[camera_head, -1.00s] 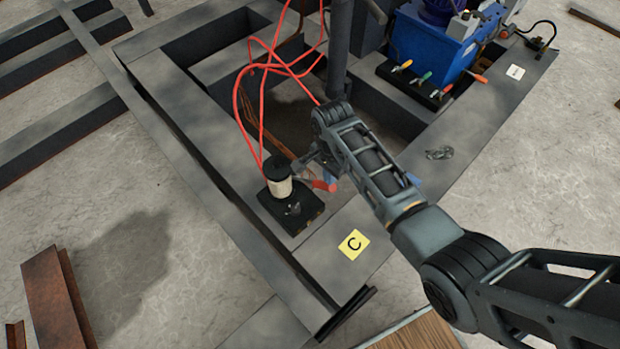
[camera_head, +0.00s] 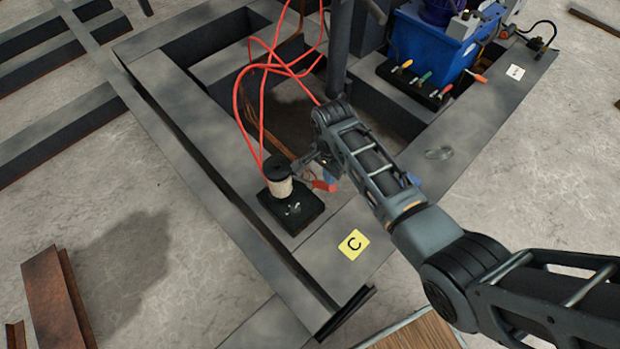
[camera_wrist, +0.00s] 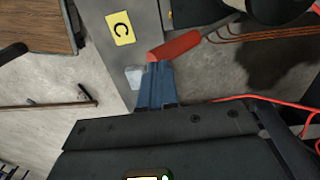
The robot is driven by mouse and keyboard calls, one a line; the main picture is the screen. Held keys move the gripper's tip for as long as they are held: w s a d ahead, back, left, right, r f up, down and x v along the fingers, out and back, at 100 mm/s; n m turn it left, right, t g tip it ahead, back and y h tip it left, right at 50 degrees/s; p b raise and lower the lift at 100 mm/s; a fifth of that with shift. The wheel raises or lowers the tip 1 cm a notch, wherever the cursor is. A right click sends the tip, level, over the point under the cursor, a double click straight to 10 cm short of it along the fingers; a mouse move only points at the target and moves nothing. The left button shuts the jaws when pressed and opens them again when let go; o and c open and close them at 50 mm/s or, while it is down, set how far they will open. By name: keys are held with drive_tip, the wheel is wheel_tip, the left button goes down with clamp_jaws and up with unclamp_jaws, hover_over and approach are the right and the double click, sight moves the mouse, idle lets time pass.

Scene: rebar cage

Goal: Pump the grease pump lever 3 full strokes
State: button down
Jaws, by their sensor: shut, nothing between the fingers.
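The grease pump (camera_head: 281,186) is a pale cylinder with a black cap on a black square base (camera_head: 303,218), standing on the dark steel beam. Its lever has a red handle (camera_head: 322,186), partly hidden by my arm in the head view. In the wrist view the red handle (camera_wrist: 178,45) slants up to the right toward the dark rod and pump. My gripper (camera_wrist: 156,68) has blue fingers, shut with nothing between them. Their tips are at the near end of the handle, overlapping it in the picture; I cannot tell whether they touch. In the head view my gripper (camera_head: 330,176) is mostly hidden.
Red hoses (camera_head: 262,95) loop up from the pump. A yellow C label (camera_head: 353,245) lies on the beam in front. A dark vertical post (camera_head: 338,45) rises behind my arm.

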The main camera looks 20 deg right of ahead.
drive_tip(key=shift+s+f, duration=0.1)
drive_tip(key=shift+f, duration=0.05)
drive_tip(key=shift+s+d+f, duration=0.15)
drive_tip(key=shift+s+f, duration=0.2)
drive_tip(key=shift+f, duration=0.05)
idle(0.4)
drive_tip(key=shift+s+d+f, duration=0.1)
drive_tip(key=shift+s+f, duration=0.35)
drive_tip(key=shift+f, duration=0.05)
drive_tip(key=shift+s+d+f, duration=0.15)
drive_tip(key=shift+s+f, duration=0.3)
drive_tip(key=shift+f, duration=0.2)
